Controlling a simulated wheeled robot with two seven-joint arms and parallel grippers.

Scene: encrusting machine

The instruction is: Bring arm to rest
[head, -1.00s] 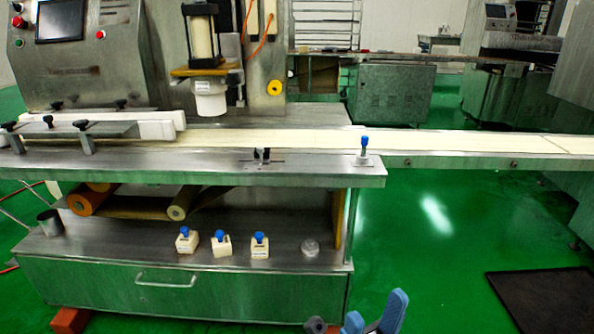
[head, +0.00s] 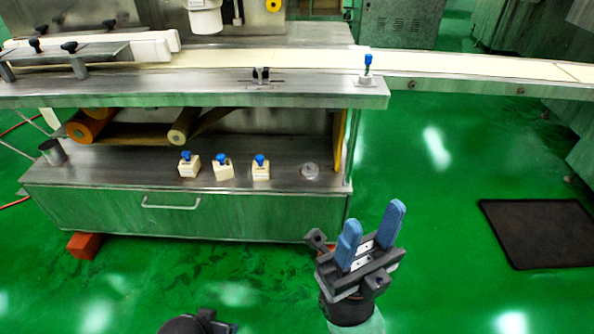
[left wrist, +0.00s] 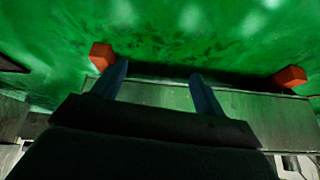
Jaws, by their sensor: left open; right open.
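My right gripper (head: 374,215) is at the lower middle right of the head view. Its two blue fingers point up and stand apart, with nothing between them. It appears in front of the cabinet's right end, over the green floor. My left gripper (left wrist: 155,80) shows in the left wrist view, its two blue fingers apart and empty, with the floor and the cabinet's base beyond them. In the head view only a dark part of my left arm shows at the bottom edge; its fingers are out of the picture.
The steel cabinet (head: 100,203) stands ahead on red blocks (head: 84,245). Several cream blocks with blue knobs, including one (head: 261,170), sit on its shelf. The conveyor (head: 470,66) runs right. A dark mat (head: 540,234) lies on the otherwise open green floor.

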